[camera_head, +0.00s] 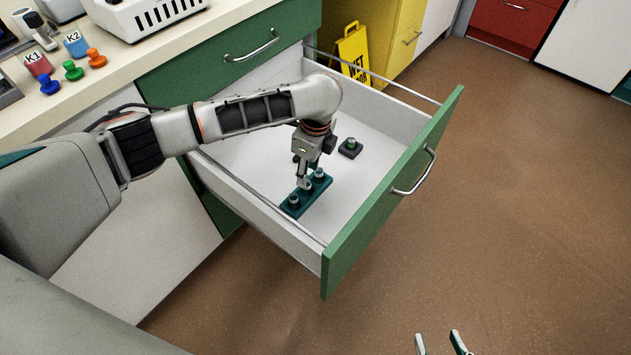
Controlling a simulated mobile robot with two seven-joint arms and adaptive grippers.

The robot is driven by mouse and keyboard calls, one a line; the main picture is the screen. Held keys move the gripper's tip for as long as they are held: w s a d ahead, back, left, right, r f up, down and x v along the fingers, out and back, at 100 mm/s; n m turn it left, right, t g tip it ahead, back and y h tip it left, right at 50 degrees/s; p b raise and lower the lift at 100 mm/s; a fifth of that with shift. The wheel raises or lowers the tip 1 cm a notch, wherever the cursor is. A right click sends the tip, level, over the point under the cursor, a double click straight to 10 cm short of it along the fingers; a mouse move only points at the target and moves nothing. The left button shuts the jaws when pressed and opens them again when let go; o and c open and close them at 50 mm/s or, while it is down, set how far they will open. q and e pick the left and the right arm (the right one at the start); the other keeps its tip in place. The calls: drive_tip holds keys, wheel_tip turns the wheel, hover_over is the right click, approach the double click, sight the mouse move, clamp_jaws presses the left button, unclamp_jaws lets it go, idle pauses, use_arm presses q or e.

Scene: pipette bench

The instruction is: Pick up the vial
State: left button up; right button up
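A dark teal rack (301,200) lies in the open drawer, with small grey-topped vials standing in it. One vial (294,199) shows at its near end and another vial (319,173) at its far end. My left gripper (304,182) reaches down into the drawer, with its fingertips at the middle of the rack, between these two vials. The fingers hide what is between them, so I cannot tell whether they hold a vial. My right gripper (439,343) shows only its fingertips at the bottom edge; they are apart and empty, over the floor.
The white drawer has a green front (393,190) and raised side walls around my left gripper. A small dark block (350,149) with a green top sits behind the rack. A yellow sign (353,50) stands behind the drawer.

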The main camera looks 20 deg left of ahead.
sight(305, 195)
use_arm(q)
drive_tip(key=shift+s+a+f+b, duration=0.1)
drive_tip(key=shift+f+b, duration=0.1)
drive_tip(key=shift+f, duration=0.35)
drive_tip(key=shift+s+a+f+b, duration=0.1)
drive_tip(key=shift+f+b, duration=0.1)
drive_tip(key=shift+f, duration=0.35)
wheel_tip(305, 195, down, 4)
drive_tip(key=b, duration=0.2)
drive_tip(key=shift+w+a+f+b, duration=0.1)
drive_tip(key=shift+f+b, duration=0.15)
drive_tip(key=shift+b, duration=0.15)
drive_tip(key=shift+w+a+f, duration=0.1)
drive_tip(key=shift+f, duration=0.2)
drive_tip(key=shift+w+b, duration=0.1)
drive_tip(key=shift+b, duration=0.2)
drive_tip(key=shift+w+r, duration=0.1)
drive_tip(key=shift+r, duration=0.15)
drive_tip(key=c, duration=0.9)
use_arm(e)
drive_tip(key=shift+m+t+y, duration=0.4)
drive_tip(key=shift+m+y, duration=0.1)
drive_tip(key=shift+m, duration=0.1)
drive_tip(key=a+r, duration=0.1)
drive_tip(key=a, duration=0.1)
drive_tip(key=w+a+r, duration=0.1)
drive_tip(key=shift+w+a+r, duration=0.2)
drive_tip(key=shift+a, duration=0.15)
